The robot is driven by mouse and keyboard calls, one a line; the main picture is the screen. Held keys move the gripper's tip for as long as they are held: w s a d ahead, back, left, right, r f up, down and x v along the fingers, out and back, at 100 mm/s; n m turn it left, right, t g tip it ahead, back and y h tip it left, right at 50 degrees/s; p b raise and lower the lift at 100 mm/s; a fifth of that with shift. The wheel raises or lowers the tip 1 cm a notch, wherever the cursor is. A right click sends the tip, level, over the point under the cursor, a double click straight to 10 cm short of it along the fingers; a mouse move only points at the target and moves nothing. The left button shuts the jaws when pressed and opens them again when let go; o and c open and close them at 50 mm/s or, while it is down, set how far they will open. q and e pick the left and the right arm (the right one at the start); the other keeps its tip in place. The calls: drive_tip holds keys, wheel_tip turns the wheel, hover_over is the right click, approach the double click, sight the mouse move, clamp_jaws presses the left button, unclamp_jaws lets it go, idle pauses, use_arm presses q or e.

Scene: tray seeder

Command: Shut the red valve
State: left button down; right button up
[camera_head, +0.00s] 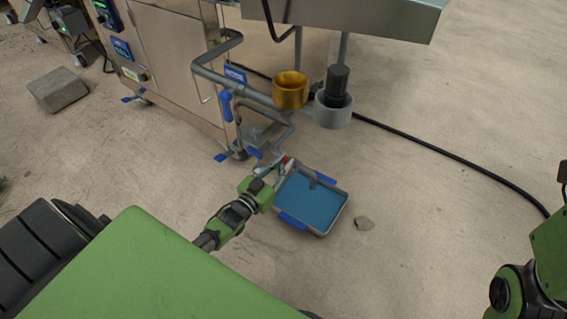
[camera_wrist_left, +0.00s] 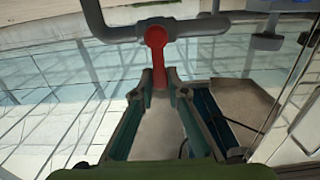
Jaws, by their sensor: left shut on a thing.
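The red valve's lever (camera_head: 288,160) shows as a small red patch at my left gripper (camera_head: 281,166), low beside the metal machine. In the left wrist view, the red lever (camera_wrist_left: 157,42) hangs from a grey valve body on a grey pipe (camera_wrist_left: 205,26). There the two fingers of my left gripper (camera_wrist_left: 159,78) close around the lever's lower end. The fingers and wrist hide part of the valve in the head view. My right gripper is not in view; only part of my right arm shows at the right edge.
A tray of blue liquid (camera_head: 345,208) stands on the ground just right of my left gripper. The metal machine (camera_head: 170,50) with blue-marked pipes is behind. A black cable (camera_head: 440,148) crosses the sandy floor.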

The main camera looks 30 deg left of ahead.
use_arm(q)
drive_tip(key=c, duration=2)
unclamp_jaws()
drive_tip(key=s, duration=0.8)
drive_tip(key=s+a, duration=0.1)
drive_tip(key=s, duration=0.3)
